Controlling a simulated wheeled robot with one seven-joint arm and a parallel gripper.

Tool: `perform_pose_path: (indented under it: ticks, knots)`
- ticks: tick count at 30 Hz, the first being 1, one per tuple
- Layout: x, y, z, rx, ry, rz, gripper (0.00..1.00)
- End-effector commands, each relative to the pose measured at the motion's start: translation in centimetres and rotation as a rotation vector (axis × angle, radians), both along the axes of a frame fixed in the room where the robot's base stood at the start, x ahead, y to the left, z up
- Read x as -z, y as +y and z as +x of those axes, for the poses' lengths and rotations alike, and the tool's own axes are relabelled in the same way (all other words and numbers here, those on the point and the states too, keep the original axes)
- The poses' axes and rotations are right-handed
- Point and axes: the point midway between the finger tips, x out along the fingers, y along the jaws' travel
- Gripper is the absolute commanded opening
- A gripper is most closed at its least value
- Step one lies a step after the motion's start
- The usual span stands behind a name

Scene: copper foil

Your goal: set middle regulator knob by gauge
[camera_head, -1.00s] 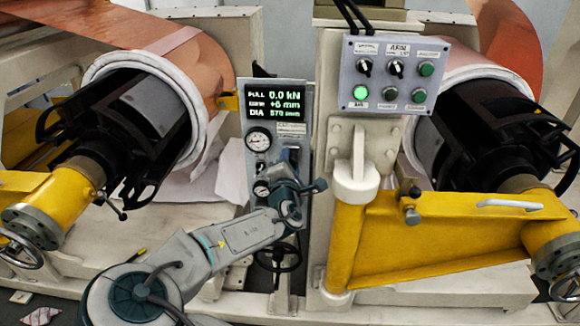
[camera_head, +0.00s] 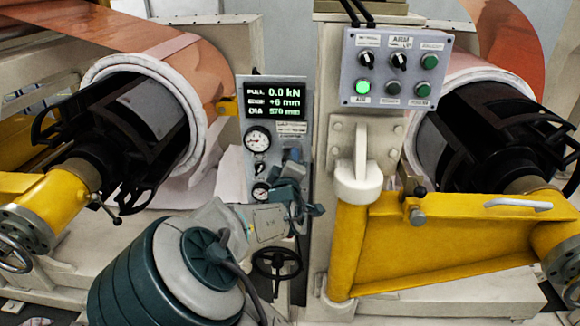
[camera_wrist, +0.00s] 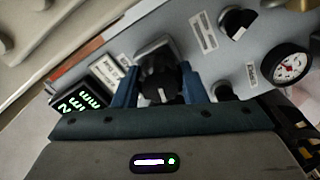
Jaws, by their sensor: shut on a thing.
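The gauge panel (camera_head: 244,130) stands mid-picture in the head view, with an upper dial gauge (camera_head: 257,139) and a lower dial gauge (camera_head: 260,192). My gripper (camera_head: 291,165) is at the right side of this panel, and my wrist hides part of it. In the wrist view my gripper (camera_wrist: 160,88) has its two blue fingers on either side of a black knob (camera_wrist: 158,73) with a white mark, and is shut on it. Another black knob (camera_wrist: 237,21) and a white-faced gauge (camera_wrist: 290,65) lie to the right. The gauge reading is too small to tell.
The display (camera_head: 275,103) reads 0.0 kN, +6 mm and 570 mm. A button box (camera_head: 392,75) with a lit green button is at upper right. A yellow arm (camera_head: 440,235) stands right of the panel; a black handwheel (camera_head: 276,263) is below.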

Motion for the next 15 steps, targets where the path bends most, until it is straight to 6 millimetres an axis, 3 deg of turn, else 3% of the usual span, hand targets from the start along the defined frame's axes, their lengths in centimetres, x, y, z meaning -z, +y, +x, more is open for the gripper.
perform_pose_path:
  ticks: [15]
  knots:
    - [0.25,-0.04,0.0,0.0,-0.017,0.497,0.15]
